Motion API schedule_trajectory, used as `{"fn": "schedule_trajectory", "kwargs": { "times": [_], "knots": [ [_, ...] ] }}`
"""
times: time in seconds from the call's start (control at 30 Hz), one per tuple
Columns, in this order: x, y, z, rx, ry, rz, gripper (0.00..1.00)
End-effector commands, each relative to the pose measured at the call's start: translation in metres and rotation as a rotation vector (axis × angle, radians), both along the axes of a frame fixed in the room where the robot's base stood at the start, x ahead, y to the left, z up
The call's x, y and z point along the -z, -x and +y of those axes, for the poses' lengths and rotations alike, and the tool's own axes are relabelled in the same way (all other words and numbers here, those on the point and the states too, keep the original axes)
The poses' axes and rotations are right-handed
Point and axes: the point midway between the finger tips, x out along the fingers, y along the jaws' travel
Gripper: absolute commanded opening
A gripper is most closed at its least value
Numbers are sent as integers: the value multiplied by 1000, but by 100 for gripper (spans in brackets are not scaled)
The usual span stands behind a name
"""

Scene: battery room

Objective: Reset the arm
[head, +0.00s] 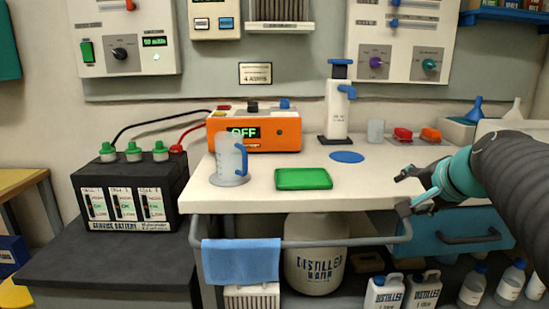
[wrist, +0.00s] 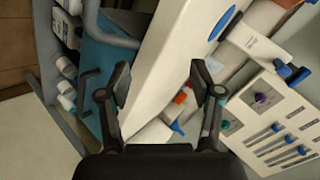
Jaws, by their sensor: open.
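My gripper (head: 407,191) is open and empty in the head view, held out over the right part of the bench's front edge. My arm comes in from the right side. In the wrist view the two fingers of my gripper (wrist: 158,92) stand wide apart with nothing between them, and the white bench top (wrist: 165,70) shows beyond them, tilted.
On the bench (head: 380,176) stand a clear jug (head: 229,162), a green tray (head: 303,179), an orange charger (head: 275,132) reading OFF and a white dispenser (head: 336,115). A black battery (head: 130,195) with green caps stands left. A blue cloth (head: 240,260) hangs on the front rail.

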Motion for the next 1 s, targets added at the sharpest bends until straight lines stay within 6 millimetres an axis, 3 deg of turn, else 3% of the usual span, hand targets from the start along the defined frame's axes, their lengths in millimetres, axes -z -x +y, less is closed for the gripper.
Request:
{"fn": "schedule_trajectory", "kwargs": {
  "times": [0.03, 0.2, 0.4, 0.57, 0.73, 1.0],
  "knots": [
    [24, 18, 15, -77, 80, 66, 65],
    [103, 87, 52, -364, 361, 283, 65],
    [172, 169, 83, -660, 628, 447, 65],
    [183, 193, 104, -753, 700, 420, 65],
    [176, 194, 115, -791, 723, 375, 65],
    [175, 194, 116, -795, 724, 373, 65]
  ]
}}
